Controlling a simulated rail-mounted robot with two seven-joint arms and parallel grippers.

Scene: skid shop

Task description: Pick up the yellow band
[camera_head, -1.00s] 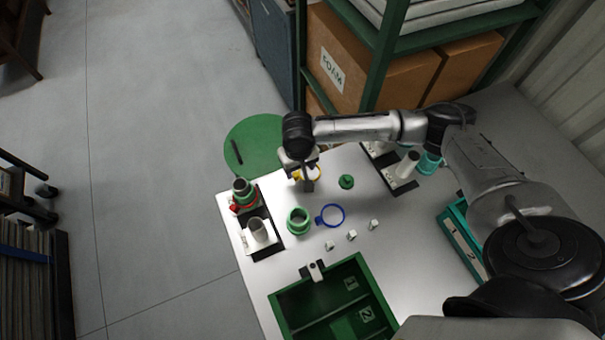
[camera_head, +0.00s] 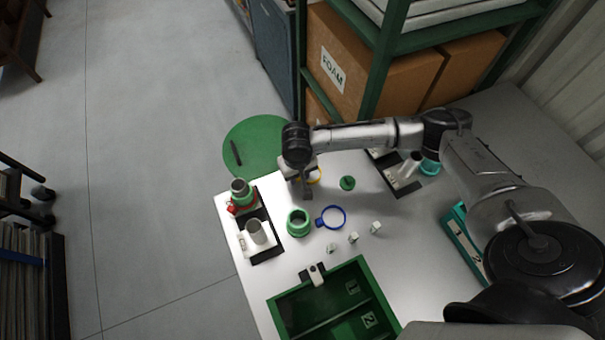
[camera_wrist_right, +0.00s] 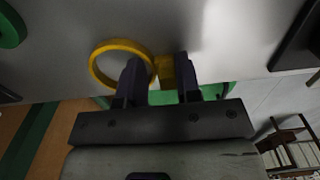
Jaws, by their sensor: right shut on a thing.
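The yellow band (camera_wrist_right: 97,56) is a ring with a small block-like tab (camera_wrist_right: 167,72). In the right wrist view the tab sits between the two fingers of my right gripper (camera_wrist_right: 160,75), which is shut on it. The ring part extends to the left of the fingers, close over the white table top. In the head view the band (camera_head: 316,174) is mostly hidden behind my right gripper (camera_head: 306,192) at the far edge of the table. My left gripper is not in view.
A blue band (camera_head: 333,217) lies near a green ring-shaped part (camera_head: 298,223), with several small white blocks beside it. A green divided crate (camera_head: 278,308) stands at the front. A green disc-like part (camera_head: 347,183) lies nearby.

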